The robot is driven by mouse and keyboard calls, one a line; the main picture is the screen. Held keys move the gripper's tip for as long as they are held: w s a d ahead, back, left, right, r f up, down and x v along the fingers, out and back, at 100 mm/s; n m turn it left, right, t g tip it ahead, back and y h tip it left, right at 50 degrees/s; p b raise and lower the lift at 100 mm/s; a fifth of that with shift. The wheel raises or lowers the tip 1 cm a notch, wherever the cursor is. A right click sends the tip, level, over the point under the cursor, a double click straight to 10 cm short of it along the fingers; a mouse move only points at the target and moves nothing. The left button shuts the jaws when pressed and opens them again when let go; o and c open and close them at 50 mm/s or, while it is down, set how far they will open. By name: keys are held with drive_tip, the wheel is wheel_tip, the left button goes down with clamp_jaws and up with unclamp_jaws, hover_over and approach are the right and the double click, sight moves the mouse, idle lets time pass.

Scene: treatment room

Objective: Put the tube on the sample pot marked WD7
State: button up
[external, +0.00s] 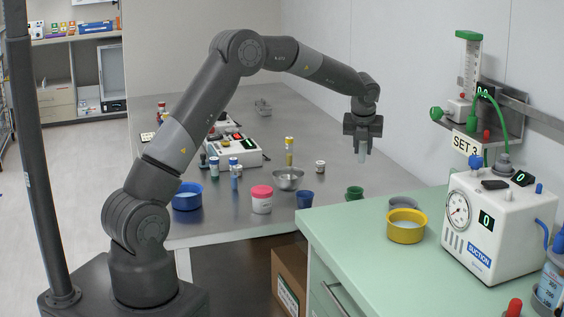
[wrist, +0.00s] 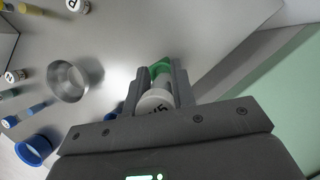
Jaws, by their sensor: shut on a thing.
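My gripper (external: 362,142) is shut on a pale grey tube (external: 362,154) and holds it upright above the metal table. In the wrist view the held tube's round white cap (wrist: 155,101) shows between the fingers (wrist: 163,88); its marking is only partly readable. A small white pot (external: 320,167) stands on the table to the left of the gripper. A white-topped pot with dark marks (wrist: 78,5) shows at the top edge of the wrist view; I cannot read WD7 on it.
Several tubes and a blue bowl (external: 187,196) are left. A green counter (external: 390,265) with a suction unit (external: 495,225) is right.

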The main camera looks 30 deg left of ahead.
drive_tip(key=s+a+r+n+g+y, duration=0.1)
drive_tip(key=s+a+r+n+g, duration=0.1)
drive_tip(key=s+a+n, duration=0.5)
drive_tip(key=s+a+r+n+g+y, duration=0.1)
drive_tip(key=s+a+r+n+g, duration=0.1)
drive_tip(key=s+n, duration=0.65)
drive_tip(key=s+a+r+n+g+y, duration=0.1)
drive_tip(key=s+a+r+n, duration=0.25)
drive_tip(key=s, duration=0.85)
hover_over(259, 189)
drive_tip(key=shift+g, duration=0.3)
wheel_tip(259, 189, down, 8)
drive_tip(key=shift+d+f, duration=0.1)
drive_tip(key=shift+f, duration=1.9)
drive_tip(key=shift+f, duration=0.1)
drive_tip(key=o, duration=1)
drive_tip(key=shift+c, duration=0.2)
